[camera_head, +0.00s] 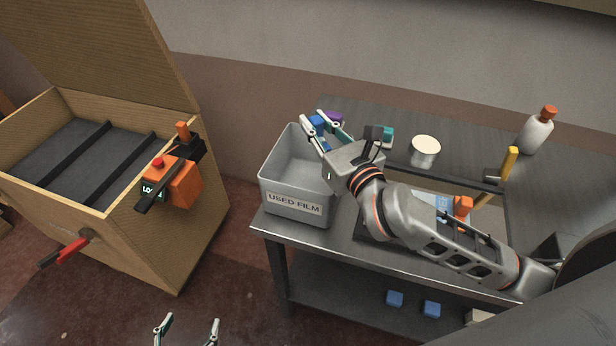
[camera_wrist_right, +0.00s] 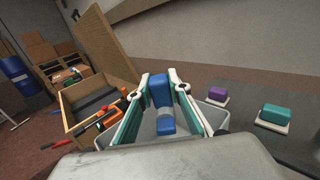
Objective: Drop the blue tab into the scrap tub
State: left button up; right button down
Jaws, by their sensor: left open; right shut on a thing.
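The scrap tub (camera_head: 292,203) is a grey open bin labelled USED FILM on the left end of the dark table; its wall also shows in the right wrist view (camera_wrist_right: 215,117). My right gripper (camera_head: 318,127) is shut on the blue tab (camera_head: 316,122), over the tub's right, far part. In the right wrist view the tab (camera_wrist_right: 160,88) stands between the fingers, with a second blue part (camera_wrist_right: 167,126) below a pale band. I cannot tell how high it hangs above the rim. My left gripper (camera_head: 187,332) is open and empty at the bottom edge, over the floor.
A purple block (camera_wrist_right: 217,95) and a teal block (camera_wrist_right: 275,112) sit on the table. A white-lidded can (camera_head: 425,150) and an orange-capped bottle (camera_head: 537,132) stand further right. A large open wooden crate (camera_head: 150,235) stands left of the table, with clear floor between.

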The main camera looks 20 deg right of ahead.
jog(key=c, duration=1.8)
grip_release()
jog(key=shift+s, duration=0.25)
jog(key=shift+v, duration=3.55)
